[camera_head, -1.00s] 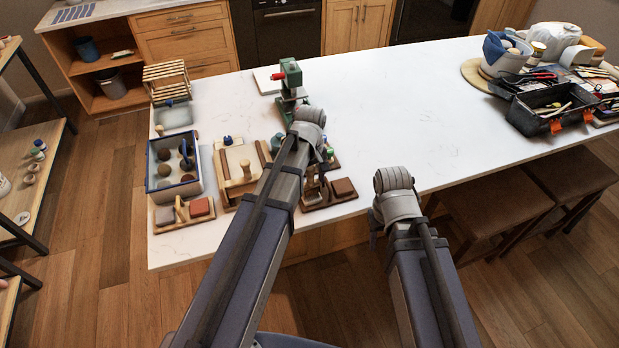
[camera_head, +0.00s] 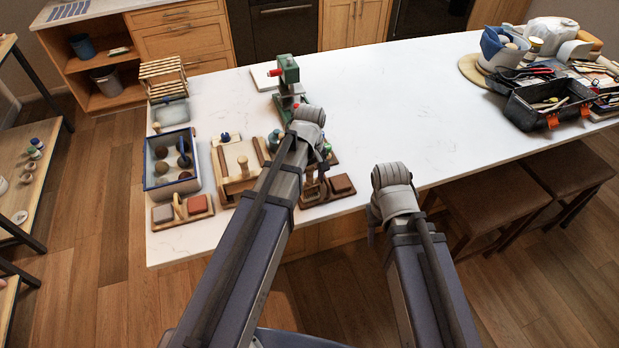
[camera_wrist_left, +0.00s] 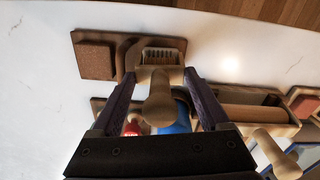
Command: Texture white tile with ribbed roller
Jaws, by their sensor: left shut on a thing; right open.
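In the left wrist view my left gripper (camera_wrist_left: 160,82) is shut on the wooden handle (camera_wrist_left: 159,103) of a tool. Its pale ribbed head (camera_wrist_left: 162,56), seemingly the ribbed roller, is beside an arched wooden holder on a board with a brown block (camera_wrist_left: 97,60). I cannot tell if it touches the holder. In the head view my left wrist (camera_head: 308,118) covers most of this. A pale slab (camera_head: 238,158) on a wooden board with rails is left of it; I cannot tell if it is the white tile.
A green press (camera_head: 289,75) stands behind my left wrist. A blue-rimmed tray (camera_head: 150,170) with round items, a wooden rack (camera_head: 163,78) and a pad board (camera_head: 181,220) are at left. A black toolbox (camera_head: 535,122) is at far right. The middle of the counter (camera_head: 400,110) is clear.

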